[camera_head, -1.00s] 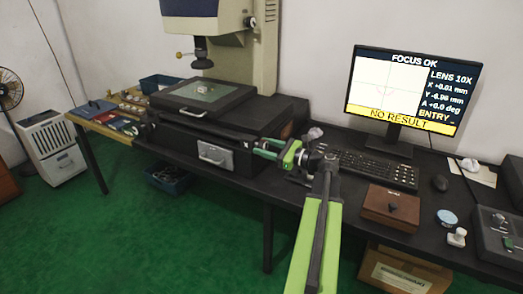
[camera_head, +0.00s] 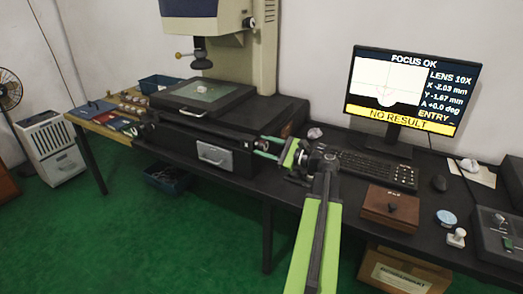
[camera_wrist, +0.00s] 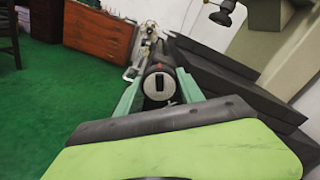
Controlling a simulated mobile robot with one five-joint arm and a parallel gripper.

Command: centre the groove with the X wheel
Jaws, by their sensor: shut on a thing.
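The monitor (camera_head: 402,88) reads FOCUS OK, LENS 10X, X about -2.03 mm, Y -1.67 mm, A +0.0 deg, ENTRY, with NO RESULT on a yellow bar. Its live picture shows a white field with a rounded groove bulging downward into black, near and below the cross lines. My gripper (camera_head: 268,148) is at the right side of the microscope's stage (camera_head: 172,105). In the wrist view, its green fingers are shut on a round, pale-faced wheel (camera_wrist: 158,87) with a dark slot. Whether this is the X wheel is not readable. A glass plate (camera_head: 204,93) lies on the stage.
The microscope column (camera_head: 258,60) stands behind the stage. Keyboard (camera_head: 372,169), mouse (camera_head: 440,183) and a brown box (camera_head: 390,205) lie on the bench to the right of my arm. A side table (camera_head: 98,115) with small parts stands at the left.

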